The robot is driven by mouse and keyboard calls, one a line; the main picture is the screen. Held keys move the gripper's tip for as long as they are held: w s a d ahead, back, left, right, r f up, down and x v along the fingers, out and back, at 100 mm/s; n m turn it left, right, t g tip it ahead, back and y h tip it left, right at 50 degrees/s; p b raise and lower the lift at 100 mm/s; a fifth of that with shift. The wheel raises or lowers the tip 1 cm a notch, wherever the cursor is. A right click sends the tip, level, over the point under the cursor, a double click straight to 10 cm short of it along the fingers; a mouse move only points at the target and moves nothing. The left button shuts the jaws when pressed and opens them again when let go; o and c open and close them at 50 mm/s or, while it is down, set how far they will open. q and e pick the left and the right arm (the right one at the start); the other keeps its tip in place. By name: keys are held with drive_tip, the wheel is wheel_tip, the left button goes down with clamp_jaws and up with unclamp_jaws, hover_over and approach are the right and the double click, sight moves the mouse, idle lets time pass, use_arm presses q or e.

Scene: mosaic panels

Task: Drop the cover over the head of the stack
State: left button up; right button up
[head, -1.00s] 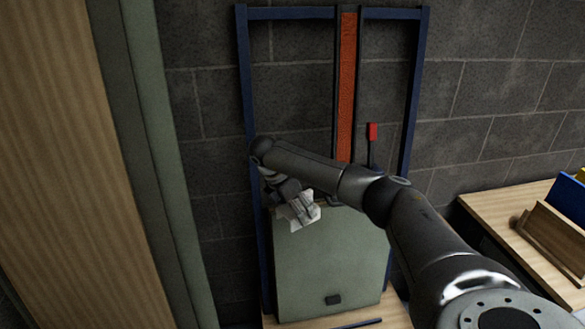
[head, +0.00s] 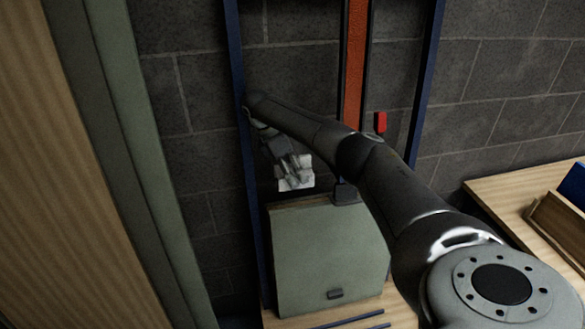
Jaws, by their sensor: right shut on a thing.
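My right gripper (head: 287,168) reaches in front of the blue frame (head: 233,85) and is shut on a small white piece (head: 302,181), which I take to be the cover. Its fingers hide part of the piece. A grey-green box-like block (head: 330,252) with a small dark tab low on its front stands between the blue uprights. It may be the stack; I cannot tell for sure. The white piece appears just above the block's top edge, apart from it in the picture. How far in front of the block it hangs is unclear. My left gripper is out of view.
An orange upright strip (head: 354,65) and a red-tipped lever (head: 381,122) stand behind my right arm. A wooden table (head: 500,195) with a wooden holder (head: 555,222) is at right. A wood-faced, green-edged panel (head: 75,160) fills the left. Thin blue rods lie before the block.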

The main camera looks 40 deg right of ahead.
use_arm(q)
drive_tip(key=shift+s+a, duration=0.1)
use_arm(e)
drive_tip(key=shift+r, duration=0.15)
drive_tip(key=shift+s+f, duration=0.1)
drive_tip(key=shift+f, duration=0.5)
drive_tip(key=b, duration=0.2)
hover_over(295, 204)
drive_tip(key=f, duration=0.4)
drive_tip(key=shift+w+d, duration=0.1)
drive_tip(key=shift+w, duration=0.2)
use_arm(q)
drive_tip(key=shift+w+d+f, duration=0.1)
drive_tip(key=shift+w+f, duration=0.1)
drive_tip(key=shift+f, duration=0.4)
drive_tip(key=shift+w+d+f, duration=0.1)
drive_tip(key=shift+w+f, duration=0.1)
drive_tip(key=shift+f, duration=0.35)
use_arm(e)
drive_tip(key=shift+s+f, duration=0.1)
drive_tip(key=shift+f, duration=0.9)
use_arm(q)
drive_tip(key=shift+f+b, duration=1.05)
drive_tip(key=shift+b, duration=0.2)
use_arm(e)
drive_tip(key=shift+s+a+f, duration=0.1)
drive_tip(key=shift+s+f, duration=0.05)
drive_tip(key=shift+f, duration=1.05)
drive_tip(key=shift+s+a+f, duration=0.1)
drive_tip(key=shift+f, duration=1.05)
